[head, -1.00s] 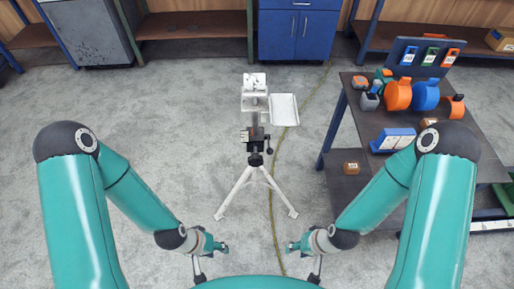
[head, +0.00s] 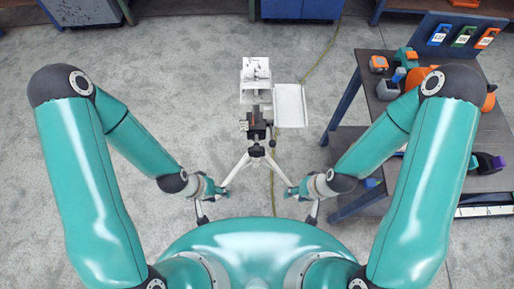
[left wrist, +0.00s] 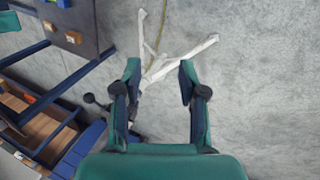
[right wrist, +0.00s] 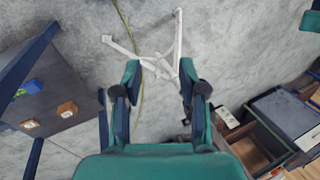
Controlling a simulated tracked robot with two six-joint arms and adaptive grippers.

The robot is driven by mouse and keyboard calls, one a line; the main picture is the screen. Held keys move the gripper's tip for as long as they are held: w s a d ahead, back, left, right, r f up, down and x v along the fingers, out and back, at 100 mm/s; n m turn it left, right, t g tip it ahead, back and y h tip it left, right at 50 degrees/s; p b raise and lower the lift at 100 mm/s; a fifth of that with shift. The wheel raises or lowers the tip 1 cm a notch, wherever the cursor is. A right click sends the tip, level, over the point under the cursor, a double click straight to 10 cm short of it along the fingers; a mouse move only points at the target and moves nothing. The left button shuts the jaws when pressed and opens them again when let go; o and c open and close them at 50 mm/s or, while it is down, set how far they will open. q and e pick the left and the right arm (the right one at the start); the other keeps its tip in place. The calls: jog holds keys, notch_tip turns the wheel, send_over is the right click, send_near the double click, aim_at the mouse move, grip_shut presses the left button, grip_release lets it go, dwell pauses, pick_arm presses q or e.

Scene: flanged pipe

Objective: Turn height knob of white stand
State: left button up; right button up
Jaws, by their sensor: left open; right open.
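The white stand (head: 256,82) stands upright on the floor ahead of me, near the middle of the head view. It has a flat white side tray (head: 291,105) and spread tripod legs. A dark clamp section with a small dark knob (head: 271,143) sits below its head; the knob is small in this view. My left gripper (head: 222,190) is open and empty, left of the legs. My right gripper (head: 290,191) is open and empty, to their right. The stand's legs show beyond the fingers in the left wrist view (left wrist: 182,60) and right wrist view (right wrist: 118,48).
A dark workbench (head: 375,125) with orange, blue and green items stands at the right, close to my right arm. A blue cabinet (head: 300,8) is at the back. A yellow-green cable (head: 322,55) runs along the floor behind the stand. Floor on the left is clear.

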pick_arm(q)
jog(key=shift+o, duration=0.3)
pick_arm(e)
jog(key=shift+o, duration=0.3)
pick_arm(q)
jog(key=shift+o, duration=0.9)
pick_arm(e)
jog(key=shift+o, duration=0.9)
jog(key=shift+f, duration=0.1)
pick_arm(q)
jog(key=n+h+b, duration=1.4)
jog(key=n+b, duration=0.2)
jog(key=b, duration=2.4)
send_near(257, 151)
jog(key=w+a+f, duration=0.1)
jog(key=a+f, duration=0.2)
jog(key=a, duration=0.3)
jog(key=d+b, duration=0.1)
jog(key=d, duration=0.9)
jog(key=d+b, duration=0.1)
jog(key=d, duration=0.5)
jog(key=shift+w+b, duration=0.3)
pick_arm(e)
notch_tip(257, 151, down, 42)
jog(key=shift+f, duration=0.2)
jog(key=shift+s, duration=0.1)
